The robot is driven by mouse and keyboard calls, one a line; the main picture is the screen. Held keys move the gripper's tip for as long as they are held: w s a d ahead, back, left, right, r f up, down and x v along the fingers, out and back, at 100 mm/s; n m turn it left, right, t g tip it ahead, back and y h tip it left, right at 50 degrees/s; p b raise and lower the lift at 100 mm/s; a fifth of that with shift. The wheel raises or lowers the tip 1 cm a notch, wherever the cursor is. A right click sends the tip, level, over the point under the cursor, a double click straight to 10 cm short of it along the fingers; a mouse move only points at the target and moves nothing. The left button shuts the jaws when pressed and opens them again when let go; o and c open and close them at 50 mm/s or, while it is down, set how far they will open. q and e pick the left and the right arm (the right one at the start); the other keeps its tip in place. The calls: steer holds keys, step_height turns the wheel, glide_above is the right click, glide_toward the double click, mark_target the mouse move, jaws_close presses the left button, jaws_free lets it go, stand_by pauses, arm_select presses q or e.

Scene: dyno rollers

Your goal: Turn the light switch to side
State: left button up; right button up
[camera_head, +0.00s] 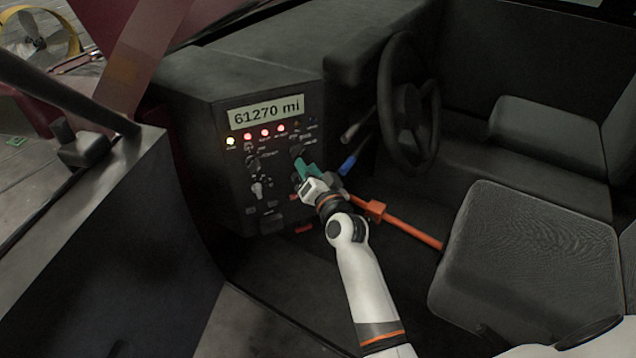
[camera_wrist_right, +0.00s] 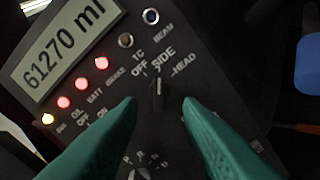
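The light switch (camera_wrist_right: 158,92) is a small black rotary knob on the dark dash panel, with OFF, SIDE and HEAD labels around it. Its pale pointer line points up in the right wrist view, near the SIDE label; I cannot tell its exact setting. My right gripper (camera_head: 303,168) has green fingers and reaches to the panel in the head view. In the right wrist view the right gripper (camera_wrist_right: 160,102) is open, with one fingertip on each side of the knob and gaps between. My left gripper is not in view.
A display (camera_head: 266,111) reads 61270 mi above a row of lit lamps. Another knob (camera_wrist_right: 139,174) sits below the switch. A blue-tipped lever (camera_head: 348,164), an orange-red bar (camera_head: 412,228) and the steering wheel (camera_head: 408,100) lie right of the panel. A seat (camera_head: 525,260) is at the right.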

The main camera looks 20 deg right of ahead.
steer(key=s, duration=0.6)
steer(key=shift+s+d, duration=0.15)
steer(key=shift+s, duration=0.15)
steer(key=s+a+f+n+g+p, duration=0.1)
steer(key=s+f+g, duration=0.1)
steer(key=f, duration=0.8)
steer(key=s+a+f+n+g, duration=0.2)
steer(key=f+g, duration=0.1)
steer(key=f, duration=0.7)
steer(key=s+f+n+g+p, duration=0.15)
steer(key=s+f+g, duration=0.25)
steer(key=s+f, duration=0.95)
steer(key=s+d+f+n+g, duration=0.1)
steer(key=s+f, duration=0.4)
steer(key=s, duration=0.5)
steer(key=s+d+f+n+g, duration=0.2)
steer(key=s+f, duration=0.4)
steer(key=s, duration=0.5)
steer(key=s+d+f+n+g+h+p, duration=0.1)
steer(key=s+f+g, duration=0.4)
steer(key=s, duration=0.5)
steer(key=shift+s+d+f+n, duration=0.2)
steer(key=shift+d+f+n, duration=0.2)
steer(key=shift+d+n, duration=0.45)
